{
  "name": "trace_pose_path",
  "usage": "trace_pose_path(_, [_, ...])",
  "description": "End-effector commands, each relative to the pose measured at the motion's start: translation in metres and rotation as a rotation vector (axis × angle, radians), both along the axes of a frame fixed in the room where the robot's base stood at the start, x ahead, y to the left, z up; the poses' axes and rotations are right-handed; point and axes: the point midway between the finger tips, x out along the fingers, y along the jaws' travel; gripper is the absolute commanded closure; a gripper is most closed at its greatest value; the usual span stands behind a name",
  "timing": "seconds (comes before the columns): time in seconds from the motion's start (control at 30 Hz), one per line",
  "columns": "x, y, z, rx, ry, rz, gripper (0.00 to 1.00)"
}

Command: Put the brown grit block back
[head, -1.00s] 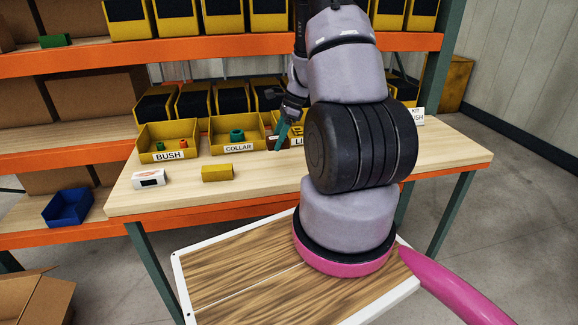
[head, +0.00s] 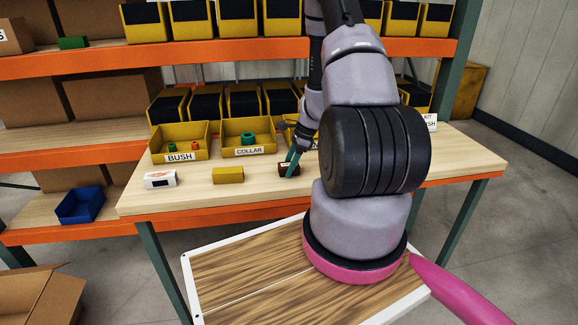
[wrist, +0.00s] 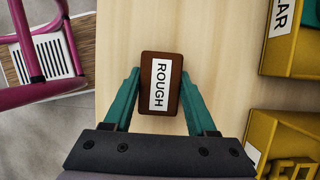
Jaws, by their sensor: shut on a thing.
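The brown grit block (head: 289,170) is at the front of the wooden table (head: 420,172), right of the yellow block. In the wrist view the block (wrist: 145,85) shows a white label reading ROUGH. My gripper (head: 291,160) points down, with its green fingers shut on the block's two long sides; it also shows in the wrist view (wrist: 160,88). The block is at or just above the tabletop; I cannot tell whether it touches.
A yellow block (head: 228,175) and a white labelled block (head: 160,179) lie in a row to the left. Behind stand the yellow BUSH bin (head: 180,157) and COLLAR bin (head: 249,150) with small parts. My arm hides much of the table's right part.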

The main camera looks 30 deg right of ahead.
Motion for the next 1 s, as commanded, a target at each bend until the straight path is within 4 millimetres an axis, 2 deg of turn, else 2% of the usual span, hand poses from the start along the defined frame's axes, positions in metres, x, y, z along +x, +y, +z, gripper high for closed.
trace_pose_path(0.03, [0.000, 0.000, -0.001, 0.000, 0.001, 0.000, 0.35])
trace_pose_path(0.1, [0.000, 0.000, -0.001, 0.000, 0.000, 0.000, 0.13])
trace_pose_path(0.4, [0.000, 0.000, 0.000, 0.000, 0.000, -0.001, 0.13])
trace_pose_path(0.53, [0.000, -0.003, 0.009, 0.000, -0.001, -0.002, 0.13])
trace_pose_path(1.0, [-0.010, -0.036, 0.094, -0.001, -0.003, -0.001, 0.13])
